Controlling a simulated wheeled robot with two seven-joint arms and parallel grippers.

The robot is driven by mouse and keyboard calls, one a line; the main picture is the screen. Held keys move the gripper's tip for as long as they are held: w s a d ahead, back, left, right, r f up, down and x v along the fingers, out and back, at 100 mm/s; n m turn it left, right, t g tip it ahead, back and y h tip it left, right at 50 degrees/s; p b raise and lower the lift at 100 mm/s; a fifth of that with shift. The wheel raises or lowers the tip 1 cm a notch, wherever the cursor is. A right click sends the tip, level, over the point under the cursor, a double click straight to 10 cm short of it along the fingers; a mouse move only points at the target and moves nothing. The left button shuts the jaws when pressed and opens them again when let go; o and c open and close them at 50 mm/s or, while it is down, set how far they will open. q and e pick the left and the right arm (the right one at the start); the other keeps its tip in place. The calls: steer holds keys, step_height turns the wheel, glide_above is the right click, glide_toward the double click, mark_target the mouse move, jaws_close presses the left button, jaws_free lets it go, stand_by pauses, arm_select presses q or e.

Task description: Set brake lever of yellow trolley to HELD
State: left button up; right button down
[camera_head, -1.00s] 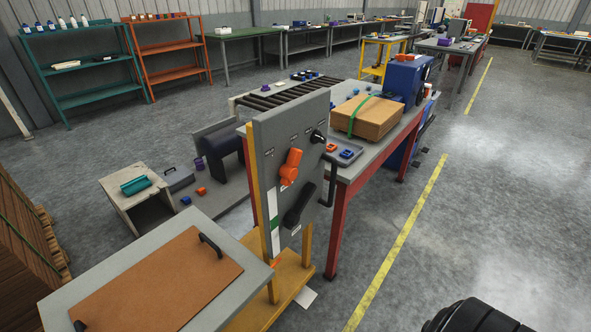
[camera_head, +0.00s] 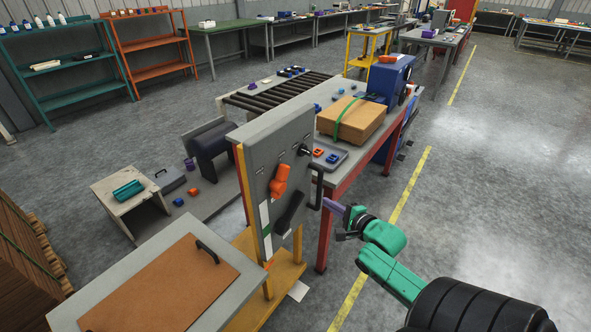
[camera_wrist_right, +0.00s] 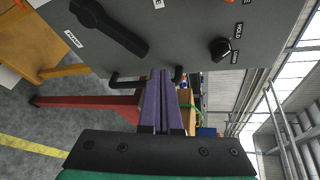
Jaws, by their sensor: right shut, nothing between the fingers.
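The yellow trolley (camera_head: 285,270) carries an upright grey panel (camera_head: 251,170). On the panel are an orange lever (camera_head: 279,181), a black lever (camera_head: 290,213) below it and a small black knob (camera_head: 304,150) near the top right. The wrist view shows the black lever (camera_wrist_right: 108,27) at left and the knob (camera_wrist_right: 220,49) at right, with small labels beside it. I cannot tell which control is the brake lever. My right gripper (camera_head: 329,204) is shut and empty, its purple fingers (camera_wrist_right: 162,76) by the black handle (camera_wrist_right: 128,83) at the panel's edge. Contact is unclear. My left gripper is out of view.
A red-legged table (camera_head: 380,153) with a cardboard box (camera_head: 351,120) and a small tray (camera_head: 338,163) stands just behind the panel. A cork-topped cart (camera_head: 237,262) is in front at left. The floor to the right is open, with a yellow line (camera_head: 399,207).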

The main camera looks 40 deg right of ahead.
mark_target(280, 181)
step_height(280, 181, up, 6)
steer(key=w+a+m+t+y, duration=0.1)
steer(key=a, duration=0.1)
steer(key=shift+w+r+m, duration=0.15)
steer(key=shift+r+m, duration=0.05)
steer(key=shift+m, duration=0.1)
steer(key=shift+d, duration=0.1)
steer(key=w+f, duration=0.1)
steer(key=w, duration=0.9)
steer(key=a+p, duration=0.1)
steer(key=s+a+r+p, duration=0.1)
steer(key=a+p, duration=0.1)
steer(key=shift+s+a+r, duration=0.1)
steer(key=shift+a+r, duration=0.05)
steer(key=shift+a, duration=0.05)
steer(key=shift+a+r, duration=0.15)
